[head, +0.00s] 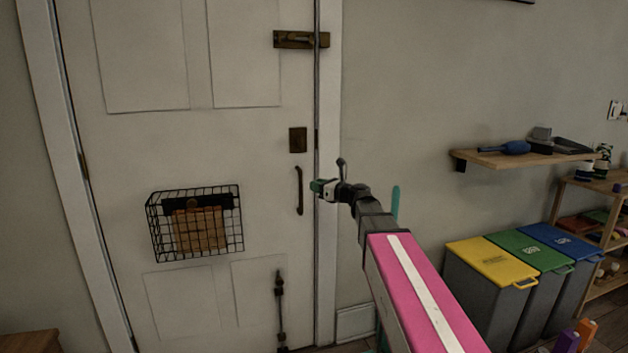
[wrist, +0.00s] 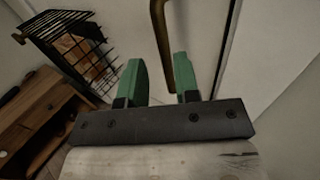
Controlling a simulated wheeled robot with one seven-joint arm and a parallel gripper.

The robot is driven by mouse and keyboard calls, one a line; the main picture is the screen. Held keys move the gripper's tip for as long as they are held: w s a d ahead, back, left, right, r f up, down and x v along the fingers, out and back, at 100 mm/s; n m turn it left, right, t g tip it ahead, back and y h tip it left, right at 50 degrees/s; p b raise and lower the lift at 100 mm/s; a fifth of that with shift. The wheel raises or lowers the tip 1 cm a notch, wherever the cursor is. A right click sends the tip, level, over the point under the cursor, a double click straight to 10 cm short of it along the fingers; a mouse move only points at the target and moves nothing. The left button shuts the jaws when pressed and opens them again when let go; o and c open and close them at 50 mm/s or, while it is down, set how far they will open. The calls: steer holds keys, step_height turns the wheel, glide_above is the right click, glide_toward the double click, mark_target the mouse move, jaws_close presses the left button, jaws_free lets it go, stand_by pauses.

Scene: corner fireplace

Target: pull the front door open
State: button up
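The white front door (head: 150,130) looks shut in its frame in the head view. Its dark bronze pull handle (head: 299,190) stands upright near the right edge. My gripper (head: 318,187) is just right of the handle at its height. In the wrist view my gripper (wrist: 155,68) has its two green fingers apart. The handle bar (wrist: 161,40) runs down into the gap between them, close to the right finger, with free space to the left finger. Whether it touches a finger cannot be told.
A brass slide bolt (head: 300,40) sits high on the door, a square lock plate (head: 298,140) above the handle, and a vertical bolt (head: 281,310) low down. A wire basket (head: 195,222) hangs on the door. Bins (head: 490,262) and a shelf (head: 525,158) stand to the right.

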mark_target(297, 180)
steer(key=x, duration=1)
steer(key=shift+w+a, duration=0.15)
steer(key=shift+w, duration=0.1)
steer(key=shift+s, duration=0.1)
jaws_close()
